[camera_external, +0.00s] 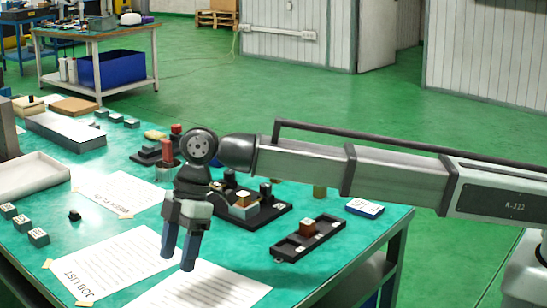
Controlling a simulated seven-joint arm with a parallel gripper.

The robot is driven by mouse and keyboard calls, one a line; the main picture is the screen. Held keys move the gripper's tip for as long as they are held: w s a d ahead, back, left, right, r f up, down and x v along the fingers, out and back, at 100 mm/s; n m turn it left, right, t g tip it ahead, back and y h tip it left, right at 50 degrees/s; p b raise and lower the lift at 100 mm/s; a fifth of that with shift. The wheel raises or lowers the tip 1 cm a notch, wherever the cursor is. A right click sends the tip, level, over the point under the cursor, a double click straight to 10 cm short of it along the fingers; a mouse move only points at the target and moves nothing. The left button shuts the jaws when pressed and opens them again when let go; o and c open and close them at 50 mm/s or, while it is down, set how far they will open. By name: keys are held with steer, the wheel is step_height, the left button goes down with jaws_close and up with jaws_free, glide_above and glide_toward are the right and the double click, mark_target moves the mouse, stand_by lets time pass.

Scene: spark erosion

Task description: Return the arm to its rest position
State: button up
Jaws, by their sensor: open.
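My gripper (180,262) points down over the front part of the green-topped table (330,278). Its two dark blue fingers are apart with nothing between them. It hangs in front of white paper sheets, and its height above them is hard to judge. My arm reaches in from the right, level above the table, and bends down at the wrist joint. The wrist hides part of the table behind it.
A black tray (290,250) with a brown block (307,228) lies right of my gripper. A black fixture (262,216) with blocks stands behind it. Small grey blocks (38,237) and a job list sheet (100,272) lie left. A blue-white box (364,208) sits near the right edge.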

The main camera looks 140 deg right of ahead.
steer(key=w+a+f+n+t+y, duration=0.1)
steer(key=w+a+f+n, duration=0.15)
steer(key=w+a, duration=0.6)
steer(key=w+a+f+n+y, duration=0.1)
steer(key=w+a+f+n, duration=0.15)
steer(key=w+a, duration=0.6)
steer(key=s+a+f+m+g, duration=0.1)
steer(key=s+a+f, duration=0.2)
steer(key=a+f, duration=0.7)
steer(key=s+a+f+g, duration=0.2)
steer(key=s+a+f, duration=0.1)
steer(key=a+f, duration=0.7)
steer(key=s+a+f+m+g, duration=0.2)
steer(key=s+a+f+g, duration=0.3)
steer(key=s+a+f, duration=1.45)
steer(key=s+a+f+g+h, duration=0.1)
steer(key=s+a+f+g, duration=0.1)
steer(key=s, duration=1.2)
steer(key=s+a+f+g+h, duration=0.1)
steer(key=s+a+f, duration=0.3)
steer(key=s, duration=1)
steer(key=shift+s+f+m+g, duration=0.2)
steer(key=shift+f+m+g, duration=0.1)
steer(key=shift+f+g, duration=0.25)
